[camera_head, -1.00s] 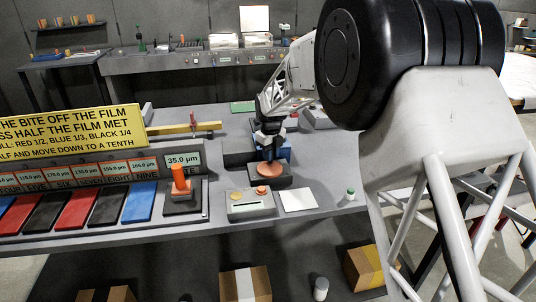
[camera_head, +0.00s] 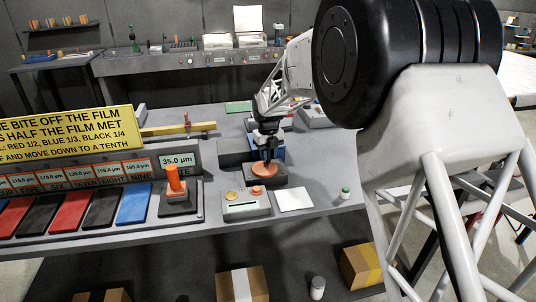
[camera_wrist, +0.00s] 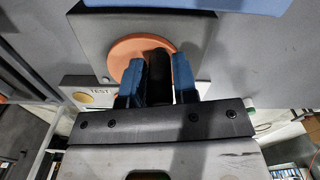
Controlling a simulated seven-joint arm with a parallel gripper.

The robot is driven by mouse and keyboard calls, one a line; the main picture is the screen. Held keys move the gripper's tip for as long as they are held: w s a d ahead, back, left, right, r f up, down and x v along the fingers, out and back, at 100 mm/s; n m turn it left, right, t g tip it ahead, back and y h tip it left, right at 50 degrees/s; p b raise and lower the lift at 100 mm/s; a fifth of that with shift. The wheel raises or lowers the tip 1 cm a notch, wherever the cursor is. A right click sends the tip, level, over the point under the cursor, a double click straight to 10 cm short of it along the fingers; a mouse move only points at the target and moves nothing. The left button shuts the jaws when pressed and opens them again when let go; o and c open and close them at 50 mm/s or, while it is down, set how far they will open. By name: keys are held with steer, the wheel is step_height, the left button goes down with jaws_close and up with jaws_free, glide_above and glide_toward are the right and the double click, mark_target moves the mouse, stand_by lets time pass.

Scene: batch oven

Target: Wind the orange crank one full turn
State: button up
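The orange crank is a round orange disc (camera_head: 261,169) on a dark box on the bench, in the middle of the head view. In the wrist view the disc (camera_wrist: 128,52) lies just beyond the fingers, with a black upright handle (camera_wrist: 160,78) on it. My gripper (camera_head: 267,156) points down over the disc. In the wrist view its blue-padded fingers (camera_wrist: 157,82) stand on either side of the black handle and appear closed against it. The fingers hide part of the disc.
Left of the crank stand an orange lever (camera_head: 174,180) below a 35.0 µm display (camera_head: 178,160) and a small grey box with buttons (camera_head: 245,205). A blue block (camera_head: 279,149) is close behind.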

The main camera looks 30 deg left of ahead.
steer(key=o, duration=0.3)
steer(key=shift+o, duration=0.2)
steer(key=shift+r, duration=0.15)
steer(key=shift+r, duration=3.8)
